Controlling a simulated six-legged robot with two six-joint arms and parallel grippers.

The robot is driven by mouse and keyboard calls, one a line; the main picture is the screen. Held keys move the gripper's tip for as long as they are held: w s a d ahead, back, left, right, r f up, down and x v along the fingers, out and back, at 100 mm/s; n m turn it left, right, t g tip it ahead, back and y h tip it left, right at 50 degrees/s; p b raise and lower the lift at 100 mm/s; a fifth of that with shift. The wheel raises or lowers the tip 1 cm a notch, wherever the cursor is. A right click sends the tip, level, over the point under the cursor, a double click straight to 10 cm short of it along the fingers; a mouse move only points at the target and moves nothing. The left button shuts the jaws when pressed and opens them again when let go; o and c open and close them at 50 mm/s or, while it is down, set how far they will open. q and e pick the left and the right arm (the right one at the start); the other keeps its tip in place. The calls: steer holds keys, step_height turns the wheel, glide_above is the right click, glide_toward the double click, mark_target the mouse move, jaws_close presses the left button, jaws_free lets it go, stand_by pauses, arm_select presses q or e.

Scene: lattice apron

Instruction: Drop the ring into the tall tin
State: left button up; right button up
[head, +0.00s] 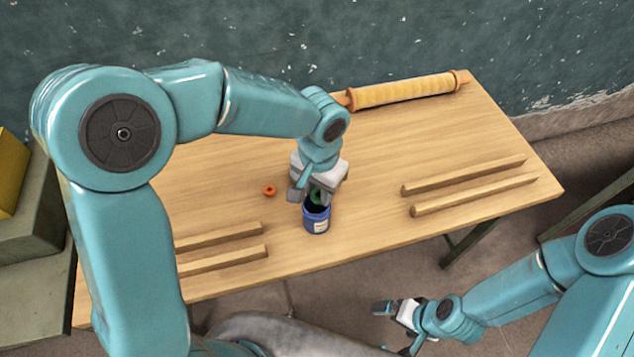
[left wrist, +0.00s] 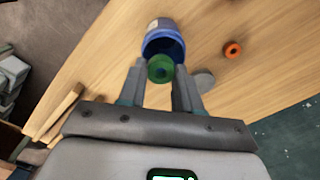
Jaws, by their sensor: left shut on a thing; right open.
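A green ring (head: 316,197) is held between the fingers of my left gripper (head: 306,194). The blue tin (head: 316,222) with a pale label stands open and upright on the table. In the left wrist view its dark mouth shows just beyond the ring, and the ring overlaps the rim of the tin (left wrist: 162,27). I cannot tell whether the ring is above or inside the mouth. My right gripper (head: 392,309) is open and empty, off the table's front edge.
An orange ring (head: 269,190) lies on the wooden table (head: 365,150) left of the tin. Wooden bars lie in pairs at left (head: 220,236) and right (head: 465,178). A yellow roller (head: 405,89) lies at the back.

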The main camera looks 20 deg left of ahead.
arm_select(q)
steer(key=shift+a+f, duration=0.3)
steer(key=shift+f, duration=0.4)
steer(key=shift+d, duration=0.2)
steer(key=shift+a+b, duration=0.3)
steer(key=shift+b, duration=0.05)
steer(key=shift+d, duration=0.15)
steer(key=o, duration=1.1)
steer(key=shift+o, duration=0.2)
